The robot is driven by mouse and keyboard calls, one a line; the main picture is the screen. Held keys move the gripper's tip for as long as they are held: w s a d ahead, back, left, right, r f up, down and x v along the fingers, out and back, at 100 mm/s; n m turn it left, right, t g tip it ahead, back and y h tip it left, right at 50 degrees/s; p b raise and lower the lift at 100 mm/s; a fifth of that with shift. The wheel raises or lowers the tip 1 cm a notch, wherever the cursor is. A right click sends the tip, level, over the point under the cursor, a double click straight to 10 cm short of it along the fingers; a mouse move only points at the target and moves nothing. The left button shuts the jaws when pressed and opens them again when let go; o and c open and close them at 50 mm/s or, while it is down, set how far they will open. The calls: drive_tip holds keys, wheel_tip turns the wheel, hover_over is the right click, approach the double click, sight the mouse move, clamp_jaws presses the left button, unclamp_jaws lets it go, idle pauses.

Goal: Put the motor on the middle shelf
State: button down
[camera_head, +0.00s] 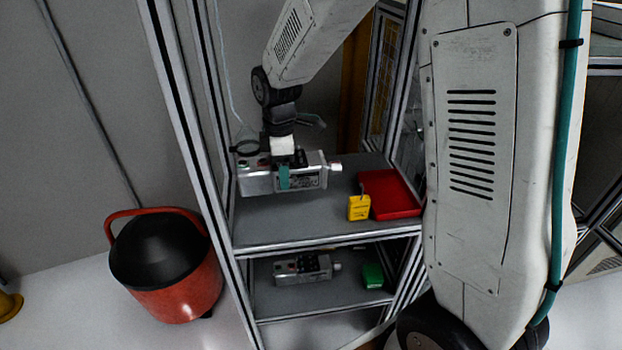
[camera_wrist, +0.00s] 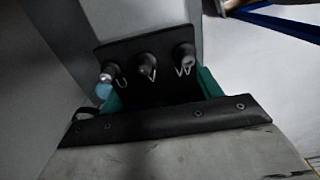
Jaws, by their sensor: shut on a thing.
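The motor (camera_head: 312,181) is a grey box-shaped unit with a short shaft at its right end. My gripper (camera_head: 284,176) is shut on it from above, with a teal finger across its near side. The motor is level, at the left of the grey middle shelf (camera_head: 290,230); I cannot tell whether it touches the shelf. In the wrist view, the motor's black terminal plate (camera_wrist: 150,75), marked U, V, W, is close in front of the gripper. The motor's underside is hidden.
A yellow padlock-like item (camera_head: 359,207) and a red tray (camera_head: 390,194) are at the shelf's right. The lower shelf (camera_head: 335,293) holds another motor (camera_head: 302,268) and a green box (camera_head: 373,275). Frame posts flank the shelves. A red bucket (camera_head: 175,285) stands on the floor at left.

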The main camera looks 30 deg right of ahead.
drive_tip(key=shift+w+f, duration=0.1)
drive_tip(key=shift+w, duration=0.25)
wheel_tip(320, 180, down, 5)
drive_tip(key=shift+w+d+r, duration=0.1)
drive_tip(key=shift+w+d, duration=0.05)
drive_tip(key=shift+f, duration=2.45)
drive_tip(key=shift+f, duration=0.1)
drive_tip(key=shift+c, duration=1.6)
unclamp_jaws()
